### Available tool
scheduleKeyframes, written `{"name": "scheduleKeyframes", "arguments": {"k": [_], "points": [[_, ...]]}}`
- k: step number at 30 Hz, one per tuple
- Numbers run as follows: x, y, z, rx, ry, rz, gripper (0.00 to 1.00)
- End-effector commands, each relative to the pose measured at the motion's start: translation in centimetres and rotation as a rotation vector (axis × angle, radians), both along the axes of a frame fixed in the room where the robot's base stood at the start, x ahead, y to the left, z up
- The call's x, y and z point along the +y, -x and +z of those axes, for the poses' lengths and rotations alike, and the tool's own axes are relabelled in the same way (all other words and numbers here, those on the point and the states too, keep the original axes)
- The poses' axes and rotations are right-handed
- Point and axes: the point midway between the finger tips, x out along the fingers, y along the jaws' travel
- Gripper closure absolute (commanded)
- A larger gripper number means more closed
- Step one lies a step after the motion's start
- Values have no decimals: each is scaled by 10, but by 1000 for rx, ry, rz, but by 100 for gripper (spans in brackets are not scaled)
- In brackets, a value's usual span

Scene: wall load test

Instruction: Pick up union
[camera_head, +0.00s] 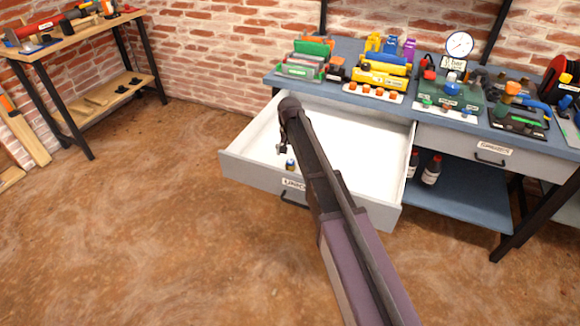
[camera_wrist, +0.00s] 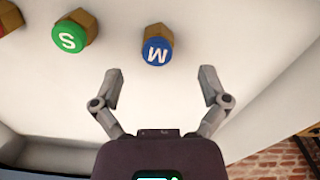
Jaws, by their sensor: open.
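My gripper (camera_wrist: 161,82) is open and empty, its two fingers apart over the white floor of the open drawer (camera_head: 345,130). In the wrist view a brass union with a blue cap (camera_wrist: 156,50), marked with a white letter like M, lies just beyond the gap between the fingertips. A second brass union with a green cap (camera_wrist: 72,35), marked S, is to its left. A red-topped one (camera_wrist: 8,18) is cut off at the upper left corner. In the head view my gripper (camera_head: 283,149) is above the drawer, near a small blue-topped union (camera_head: 290,165); my arm hides much of the drawer.
The drawer's front (camera_head: 255,174) carries a partly hidden label, and its walls surround the unions. The blue workbench top (camera_head: 345,50) above holds coloured fittings and a gauge (camera_head: 459,44). Bottles (camera_head: 432,170) stand on the lower shelf. A wooden bench (camera_head: 75,38) is at the left. The floor is clear.

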Motion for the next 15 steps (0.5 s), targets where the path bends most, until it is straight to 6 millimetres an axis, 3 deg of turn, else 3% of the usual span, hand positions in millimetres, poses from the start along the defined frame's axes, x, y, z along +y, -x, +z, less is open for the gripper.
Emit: {"name": "scheduleKeyframes", "arguments": {"k": [8, 15], "points": [[0, 0, -5, 0, 0, 0, 5], [-2, -1, -22, 0, 0, 0, 5]]}}
